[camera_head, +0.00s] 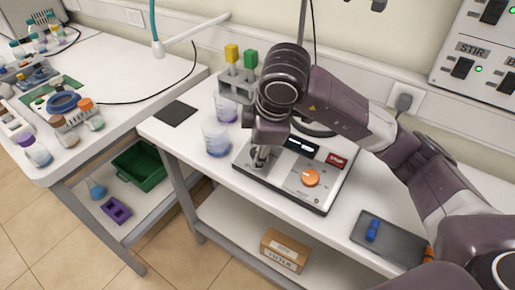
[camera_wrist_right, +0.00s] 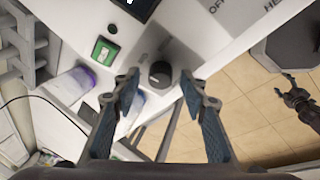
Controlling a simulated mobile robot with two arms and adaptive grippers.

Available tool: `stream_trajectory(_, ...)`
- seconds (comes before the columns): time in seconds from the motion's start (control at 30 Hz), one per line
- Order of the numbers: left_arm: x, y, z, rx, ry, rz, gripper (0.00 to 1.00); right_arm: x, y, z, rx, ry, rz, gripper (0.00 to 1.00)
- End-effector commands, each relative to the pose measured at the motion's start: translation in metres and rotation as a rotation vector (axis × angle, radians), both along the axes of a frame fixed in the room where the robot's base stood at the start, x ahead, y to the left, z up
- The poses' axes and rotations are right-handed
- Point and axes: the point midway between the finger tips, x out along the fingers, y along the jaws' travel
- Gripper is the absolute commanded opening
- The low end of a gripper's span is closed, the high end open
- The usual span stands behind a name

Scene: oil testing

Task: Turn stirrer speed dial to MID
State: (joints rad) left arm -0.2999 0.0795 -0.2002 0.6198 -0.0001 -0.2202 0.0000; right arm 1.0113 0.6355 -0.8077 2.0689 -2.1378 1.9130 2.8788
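The stirrer (camera_head: 325,165) is a white box with a dark display and an orange knob (camera_head: 311,177) on the white bench. In the right wrist view a black dial (camera_wrist_right: 159,73) with a pale pointer mark sits on its panel; faint labels around it are too blurred to read. My right gripper (camera_head: 260,160) points down over the left part of the stirrer and hides the dial in the head view. In the right wrist view this gripper (camera_wrist_right: 157,88) is open, its fingertips on either side of the dial with gaps. My left gripper (camera_wrist_right: 284,87) is small at the right, over the floor, fingers apart.
A green switch (camera_wrist_right: 105,50) is beside the dial. A grey tray (camera_head: 395,243) lies at right. A wall panel (camera_head: 480,50) is labelled STIR.

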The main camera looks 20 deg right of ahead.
Motion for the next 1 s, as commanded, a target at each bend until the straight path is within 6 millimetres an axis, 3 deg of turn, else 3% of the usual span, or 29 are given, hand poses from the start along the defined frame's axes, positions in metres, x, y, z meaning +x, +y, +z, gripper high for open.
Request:
stream_trajectory(0.27, -0.001, 0.003, 0.0, 0.003, 0.0, 0.0, 0.64, -0.001, 0.0, 0.003, 0.0, 0.001, 0.001, 0.4)
stream_trajectory(0.6, 0.0, 0.001, 0.0, 0.001, 0.0, 0.0, 0.64, -0.019, -0.003, 0.053, -0.001, -0.003, 0.001, 0.4)
stream_trajectory(1.0, 0.0, 0.0, 0.0, 0.0, 0.0, 0.0, 0.64, -0.026, -0.004, 0.07, -0.001, 0.001, 0.001, 0.4)
